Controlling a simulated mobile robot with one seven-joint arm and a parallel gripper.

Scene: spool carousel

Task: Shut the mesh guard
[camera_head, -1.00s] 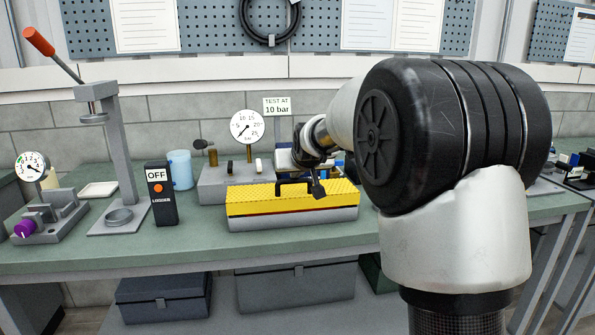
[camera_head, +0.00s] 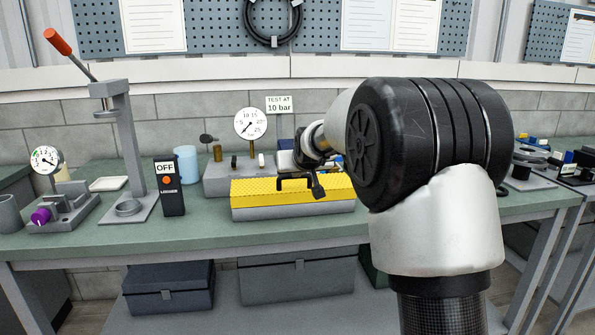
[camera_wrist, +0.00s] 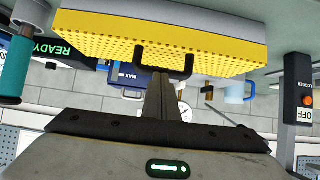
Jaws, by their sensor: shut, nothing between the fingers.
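The yellow perforated mesh guard (camera_head: 256,190) lies on a grey base box (camera_head: 300,213) on the bench. Its yellow edge sits down against the box, with no clear gap in the head view. It shows large at the top of the wrist view (camera_wrist: 215,45), upside down. A black handle (camera_wrist: 140,58) stands out from the guard. My gripper (camera_wrist: 161,80) is shut and empty, with its fingertips at the middle of the handle. I cannot tell whether they touch it. In the head view my gripper (camera_head: 317,186) is partly hidden by its own wrist, at the guard's right half.
A pressure gauge (camera_head: 250,124) stands behind the guard. A black OFF logger (camera_head: 169,188), a lever press (camera_head: 122,140) and a blue mug (camera_head: 186,165) stand to the left. Bare bench (camera_head: 130,235) runs along the front. A teal-handled tool (camera_wrist: 14,68) is at the wrist view's left.

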